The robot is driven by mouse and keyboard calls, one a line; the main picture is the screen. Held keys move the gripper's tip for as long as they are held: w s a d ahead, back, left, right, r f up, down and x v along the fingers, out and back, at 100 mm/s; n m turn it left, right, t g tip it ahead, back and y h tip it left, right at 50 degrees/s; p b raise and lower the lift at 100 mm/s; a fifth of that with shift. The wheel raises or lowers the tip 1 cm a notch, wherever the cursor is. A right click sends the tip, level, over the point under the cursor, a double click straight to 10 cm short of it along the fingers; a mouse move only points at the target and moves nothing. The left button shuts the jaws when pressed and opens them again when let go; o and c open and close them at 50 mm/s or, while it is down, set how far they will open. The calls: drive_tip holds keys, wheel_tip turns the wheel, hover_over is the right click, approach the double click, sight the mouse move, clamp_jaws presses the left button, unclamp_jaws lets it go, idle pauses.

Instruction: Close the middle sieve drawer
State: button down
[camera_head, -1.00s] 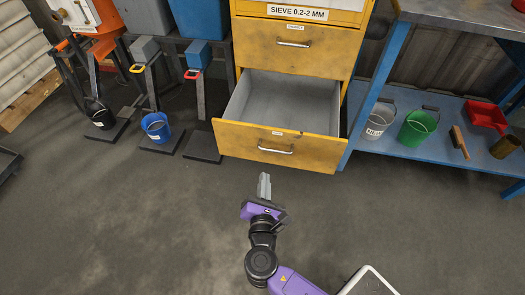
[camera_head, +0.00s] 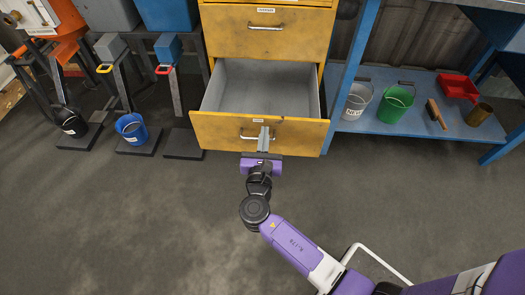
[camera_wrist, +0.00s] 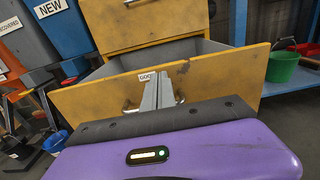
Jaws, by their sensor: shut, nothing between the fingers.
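A yellow drawer (camera_head: 222,132) with a grey, empty inside stands pulled out of the yellow cabinet, below a closed yellow drawer (camera_head: 230,36). The open drawer's front also shows in the wrist view (camera_wrist: 225,75), with a label reading "GOOD" and a metal handle partly hidden by my fingers. My gripper (camera_head: 264,130) is shut and empty, its fingers pointing at the middle of this front by the handle. It also shows in the wrist view (camera_wrist: 163,80). I cannot tell whether the fingertips touch the front.
A blue shelf (camera_head: 385,125) to the right of the cabinet holds a grey bucket (camera_head: 355,103), a green bucket (camera_head: 395,105), a brush and a red scoop. A blue bucket (camera_head: 131,128) and stands are on the left. The concrete floor in front is clear.

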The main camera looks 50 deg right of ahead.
sight(266, 120)
drive_tip(key=shift+b+x, duration=0.35)
drive_tip(key=shift+x, duration=1.25)
drive_tip(key=shift+d, duration=0.1)
